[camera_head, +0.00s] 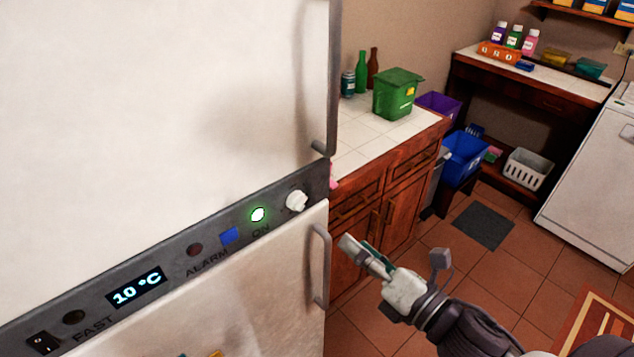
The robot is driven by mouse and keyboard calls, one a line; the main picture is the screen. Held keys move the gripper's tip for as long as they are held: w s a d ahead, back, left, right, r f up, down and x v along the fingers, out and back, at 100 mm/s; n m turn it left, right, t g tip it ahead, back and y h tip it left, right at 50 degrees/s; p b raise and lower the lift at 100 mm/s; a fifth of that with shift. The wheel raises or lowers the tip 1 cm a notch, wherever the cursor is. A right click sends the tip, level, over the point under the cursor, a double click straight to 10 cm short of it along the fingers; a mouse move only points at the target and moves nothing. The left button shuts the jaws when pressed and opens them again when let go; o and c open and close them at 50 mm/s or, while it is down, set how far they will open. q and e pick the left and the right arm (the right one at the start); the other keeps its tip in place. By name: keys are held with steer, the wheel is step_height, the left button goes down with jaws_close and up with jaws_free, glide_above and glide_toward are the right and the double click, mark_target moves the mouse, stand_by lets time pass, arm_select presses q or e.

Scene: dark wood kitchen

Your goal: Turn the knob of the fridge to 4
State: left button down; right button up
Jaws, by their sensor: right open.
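The fridge (150,110) fills the left of the view, with a dark control panel between its upper and lower doors. The white knob (297,200) sits at the right end of this panel. The marks around it are too small to read, so I cannot tell its setting. My right gripper (394,251) is open and empty, to the right of and below the knob. It is apart from the knob and the fridge. My left gripper is not in view.
The panel has a lit green light (258,215), a blue button (230,235) and a display (137,287) reading 10 °C. The lower door handle (321,267) juts out below the knob, near my right gripper. A wooden cabinet (400,190) stands behind. Tiled floor lies right.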

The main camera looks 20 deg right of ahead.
steer(key=b, duration=0.5)
glide_toward(305, 204)
steer(key=w, duration=0.2)
steer(key=p+x, duration=0.1)
steer(key=x, duration=0.1)
steer(key=p+x, duration=0.1)
steer(key=x, duration=0.1)
steer(key=p+x, duration=0.1)
steer(key=x, duration=0.2)
steer(key=shift+a+r, duration=0.1)
steer(key=shift+a, duration=0.2)
steer(key=shift+w+a+p, duration=0.15)
steer(key=shift+w+p, duration=0.15)
steer(key=shift+w, duration=0.05)
steer(key=c, duration=1.1)
